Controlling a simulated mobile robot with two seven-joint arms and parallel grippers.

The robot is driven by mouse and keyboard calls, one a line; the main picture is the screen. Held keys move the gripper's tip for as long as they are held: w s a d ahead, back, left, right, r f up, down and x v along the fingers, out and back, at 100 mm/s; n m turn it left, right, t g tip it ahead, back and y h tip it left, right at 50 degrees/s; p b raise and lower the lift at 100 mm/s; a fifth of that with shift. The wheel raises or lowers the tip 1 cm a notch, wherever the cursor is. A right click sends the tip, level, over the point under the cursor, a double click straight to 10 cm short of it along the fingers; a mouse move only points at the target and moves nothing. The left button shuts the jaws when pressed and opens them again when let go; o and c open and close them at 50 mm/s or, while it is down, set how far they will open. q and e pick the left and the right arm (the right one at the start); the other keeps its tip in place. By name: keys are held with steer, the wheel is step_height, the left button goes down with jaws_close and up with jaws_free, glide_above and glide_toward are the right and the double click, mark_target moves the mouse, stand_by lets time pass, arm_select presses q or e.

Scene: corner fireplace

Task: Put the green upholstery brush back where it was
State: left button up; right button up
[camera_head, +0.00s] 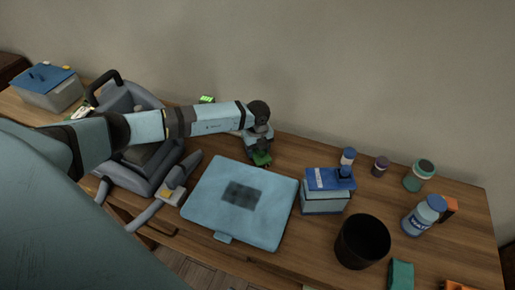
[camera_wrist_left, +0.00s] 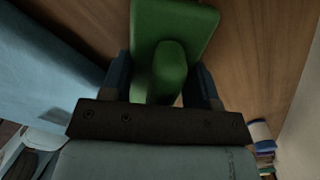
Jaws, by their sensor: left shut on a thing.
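The green upholstery brush (camera_head: 262,160) is in my left gripper (camera_head: 257,147), near the back of the wooden table, behind the light-blue flat case. In the left wrist view the brush (camera_wrist_left: 176,28) shows as a wide green block with a rounded green grip. The two dark fingers of my left gripper (camera_wrist_left: 163,82) are shut on the grip, one on each side. The brush is over or on bare wood; I cannot tell if it touches the table. My right gripper is not in view.
The light-blue case (camera_head: 205,205) lies in front of the brush. A blue-lidded box (camera_head: 325,200), a black bin (camera_head: 362,242) and several bottles stand to the right. A bulky grey seat-like object (camera_head: 150,175) stands left, under my arm. Bare wood (camera_head: 290,157) lies right of the brush.

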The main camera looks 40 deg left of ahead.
arm_select(q)
steer(key=o, duration=0.9)
steer(key=shift+r, duration=0.35)
step_height(320, 180, up, 12)
steer(key=shift+f, duration=0.2)
